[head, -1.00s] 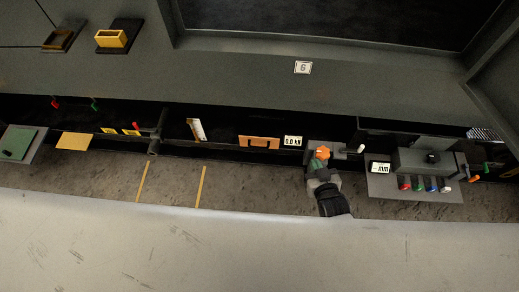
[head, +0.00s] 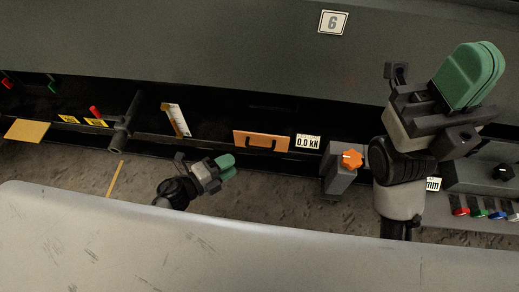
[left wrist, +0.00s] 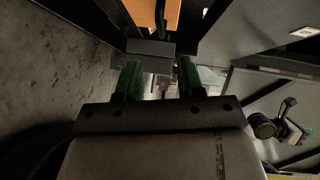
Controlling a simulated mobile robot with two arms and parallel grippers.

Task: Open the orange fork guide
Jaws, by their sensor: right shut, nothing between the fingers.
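An orange panel (head: 261,141) with a black bar handle is set in the dark recess in the head view. It seems to be the fork guide and looks flat in its place. It also shows at the top of the left wrist view (left wrist: 173,14). My left gripper (head: 228,166) is in front of and below it, apart from it. Its green fingers (left wrist: 161,78) stand apart in the left wrist view with nothing between them. My right gripper (head: 471,76) is raised at the right, its green fingers together and empty.
An orange star knob (head: 352,160) on a grey block and a force readout (head: 308,142) are right of the panel. A dark post (head: 126,124) stands to the left. A pale surface (head: 200,240) fills the front.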

